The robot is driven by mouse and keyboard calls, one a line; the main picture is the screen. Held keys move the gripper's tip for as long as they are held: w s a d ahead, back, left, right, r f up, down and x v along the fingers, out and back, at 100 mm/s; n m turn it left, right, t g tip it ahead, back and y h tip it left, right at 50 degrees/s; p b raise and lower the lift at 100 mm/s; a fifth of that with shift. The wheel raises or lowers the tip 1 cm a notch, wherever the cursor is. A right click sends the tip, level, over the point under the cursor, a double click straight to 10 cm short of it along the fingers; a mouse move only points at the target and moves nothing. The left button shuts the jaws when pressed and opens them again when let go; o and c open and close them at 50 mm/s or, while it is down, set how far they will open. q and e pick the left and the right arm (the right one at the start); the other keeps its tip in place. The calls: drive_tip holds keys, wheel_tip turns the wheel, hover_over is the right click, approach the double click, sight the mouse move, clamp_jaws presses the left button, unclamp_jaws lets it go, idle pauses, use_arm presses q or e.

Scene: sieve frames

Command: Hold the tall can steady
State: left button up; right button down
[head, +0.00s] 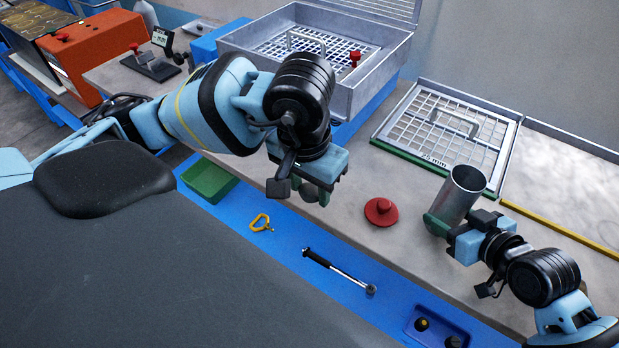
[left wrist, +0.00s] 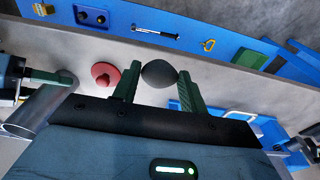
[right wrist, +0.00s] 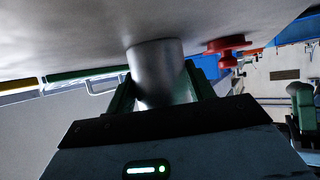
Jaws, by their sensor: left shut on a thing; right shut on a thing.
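The tall can (head: 458,193) is a grey metal cylinder, open at the top, standing upright on the bench at the right. My right gripper (head: 460,212) is shut on it from the near side. In the right wrist view the can (right wrist: 156,72) sits between the green fingers. My left gripper (head: 316,188) is shut on a dark grey rounded thing, seen in the left wrist view (left wrist: 159,73), and holds it above the bench near its front edge. The can also shows at the left of the left wrist view (left wrist: 38,108).
A red round knobbed piece (head: 381,212) lies left of the can. A sieve panel (head: 430,130) with a handle is behind it. A yellow strip (head: 560,228) lies to the right.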

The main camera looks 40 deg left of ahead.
use_arm(q)
drive_tip(key=w+d+r, duration=0.7)
drive_tip(key=d+r, duration=0.1)
drive_tip(key=d, duration=0.2)
drive_tip(key=w+d+r, duration=0.8)
drive_tip(key=d, duration=0.1)
drive_tip(key=shift+d, duration=0.35)
drive_tip(key=shift+f, duration=2.95)
drive_tip(key=o, duration=1.1)
